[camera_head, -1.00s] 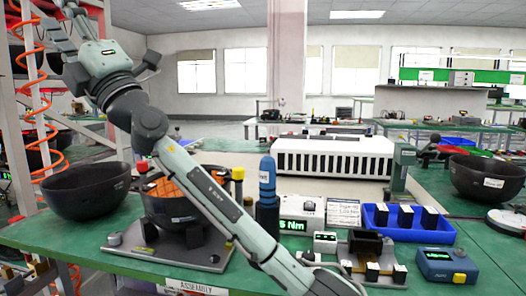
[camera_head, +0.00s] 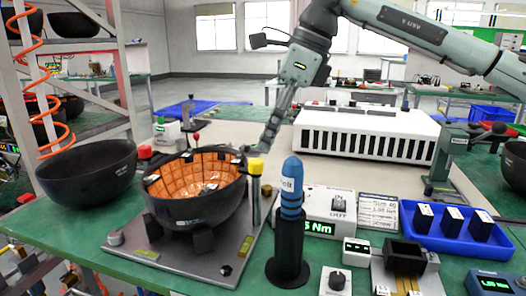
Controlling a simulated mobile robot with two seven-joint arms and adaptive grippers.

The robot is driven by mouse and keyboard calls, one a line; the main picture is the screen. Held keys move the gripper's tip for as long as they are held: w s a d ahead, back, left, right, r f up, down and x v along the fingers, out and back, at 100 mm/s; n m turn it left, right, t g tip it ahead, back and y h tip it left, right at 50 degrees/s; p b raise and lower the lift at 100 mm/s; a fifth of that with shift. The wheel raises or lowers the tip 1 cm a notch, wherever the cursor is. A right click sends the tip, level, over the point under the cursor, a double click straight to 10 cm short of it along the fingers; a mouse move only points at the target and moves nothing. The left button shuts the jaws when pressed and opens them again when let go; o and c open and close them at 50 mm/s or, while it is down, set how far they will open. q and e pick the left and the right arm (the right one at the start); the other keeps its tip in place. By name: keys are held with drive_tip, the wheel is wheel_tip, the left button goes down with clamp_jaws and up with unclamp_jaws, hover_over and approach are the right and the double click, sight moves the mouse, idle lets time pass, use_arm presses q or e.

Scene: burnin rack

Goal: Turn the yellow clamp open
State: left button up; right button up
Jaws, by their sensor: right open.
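The yellow clamp (camera_head: 256,166) is a yellow cap on an upright post at the right rim of a black bowl (camera_head: 190,208) with an orange gridded lining. The bowl sits on a grey fixture plate (camera_head: 150,255) on the green bench. My right gripper (camera_head: 264,146) reaches down from above, its fingers just above and behind the yellow cap in the picture. It looks apart from the cap, though the depth gap is hard to judge. It is open and holds nothing visible. My left gripper is not in view.
Red-topped clamps (camera_head: 145,151) stand around the bowl's left and back. A blue tool (camera_head: 291,188) stands upright in a black holder right of the yellow clamp. Another black bowl (camera_head: 85,172) is at left. A blue bin (camera_head: 447,232) with black blocks is at right.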

sight(257, 160)
drive_tip(key=x, duration=0.4)
drive_tip(key=shift+a, duration=0.1)
drive_tip(key=shift+w+a+f, duration=0.1)
drive_tip(key=shift+a+f, duration=0.1)
drive_tip(key=shift+f, duration=0.4)
drive_tip(key=c, duration=0.5)
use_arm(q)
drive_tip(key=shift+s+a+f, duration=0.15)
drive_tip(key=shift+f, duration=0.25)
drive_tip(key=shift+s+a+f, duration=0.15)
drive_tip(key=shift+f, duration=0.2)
use_arm(e)
clamp_jaws()
